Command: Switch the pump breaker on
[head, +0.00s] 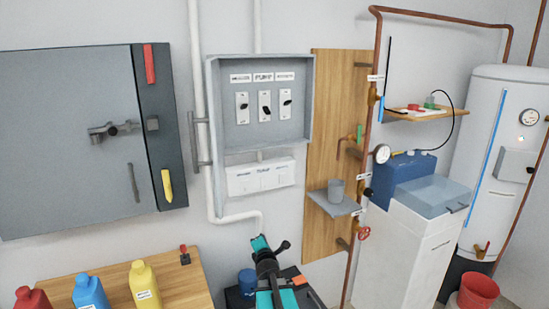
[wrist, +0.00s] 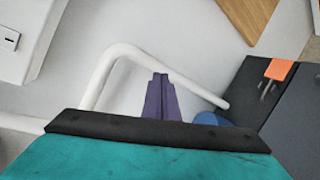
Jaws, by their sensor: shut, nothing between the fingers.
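The breaker box (head: 213,135) is an open grey box on the wall in the head view, with three white breakers side by side. The middle label appears to read PUMP, and the pump breaker (head: 264,107) sits under it with a small black lever. The lever is too small to tell on from off. The left breaker (head: 242,107) and right breaker (head: 286,104) also have black levers. My gripper (wrist: 160,78) shows purple fingers pressed together and empty in the wrist view. In the head view my arm is below the box, apart from the breakers.
A white panel (head: 240,181) hangs under the box, and a white pipe (head: 199,80) runs along its left. A wooden board (head: 327,110) with copper pipes stands to the right. Bottles stand on a wooden table (head: 195,282) at lower left. The box front is clear.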

